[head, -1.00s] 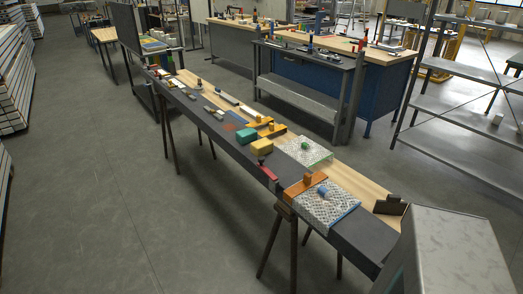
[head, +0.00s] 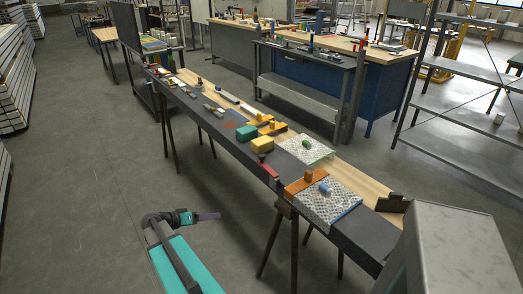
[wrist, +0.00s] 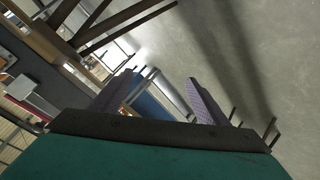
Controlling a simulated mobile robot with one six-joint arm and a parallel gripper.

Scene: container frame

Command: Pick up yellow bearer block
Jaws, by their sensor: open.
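The yellow bearer block (head: 262,144) lies on the long narrow bench (head: 228,137), beside a green block (head: 246,133). My gripper (head: 212,216) is in front of the bench and to the left of the yellow block in the head view, well apart from it. In the wrist view my gripper (wrist: 160,85) has its two purple-grey fingers spread with nothing held between them. I cannot make out the yellow block in the wrist view.
Orange pieces (head: 270,127), a red clamp-like piece (head: 264,170) and a patterned plate with an orange bar (head: 325,202) also lie on the bench. Its trestle legs (head: 270,245) stand below. The floor (head: 90,200) in front is clear.

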